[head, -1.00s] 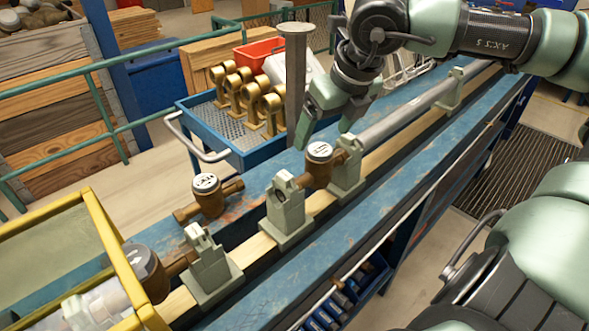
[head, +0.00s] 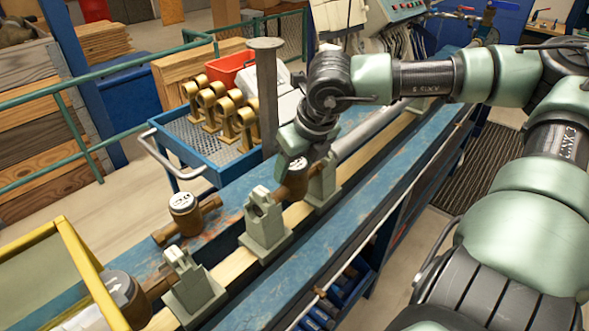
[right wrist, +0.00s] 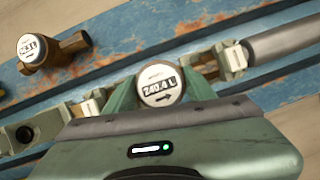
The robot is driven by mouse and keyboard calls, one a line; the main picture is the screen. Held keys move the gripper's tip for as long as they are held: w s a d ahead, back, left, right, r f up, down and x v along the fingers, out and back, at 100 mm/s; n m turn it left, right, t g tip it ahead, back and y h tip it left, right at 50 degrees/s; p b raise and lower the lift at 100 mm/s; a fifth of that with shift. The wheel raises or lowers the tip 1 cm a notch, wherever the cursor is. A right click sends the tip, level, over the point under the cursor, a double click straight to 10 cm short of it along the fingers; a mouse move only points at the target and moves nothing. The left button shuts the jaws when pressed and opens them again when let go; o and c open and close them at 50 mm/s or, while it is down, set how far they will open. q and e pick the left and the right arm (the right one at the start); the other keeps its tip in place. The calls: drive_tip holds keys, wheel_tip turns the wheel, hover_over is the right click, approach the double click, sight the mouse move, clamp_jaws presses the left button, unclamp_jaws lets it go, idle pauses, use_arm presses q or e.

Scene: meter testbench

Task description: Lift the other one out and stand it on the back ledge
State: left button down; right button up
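One brown meter (head: 297,180) with a white round dial sits in the bench line between two grey clamps. A second brown meter (head: 185,212) stands upright on the blue back ledge (head: 232,192), left of the line. It also shows in the right wrist view (right wrist: 40,50). My left gripper is not in view.
Grey clamps (head: 265,225) stand along the wooden rail, with a long grey pipe (head: 365,130) beyond. Another meter (head: 127,297) is at the lower left by a yellow-rimmed bin (head: 88,268). A grey post (head: 266,95) and a blue cart (head: 160,140) with brass parts stand behind the ledge.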

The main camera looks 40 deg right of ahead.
clamp_jaws()
drive_tip(key=shift+w+r, duration=0.1)
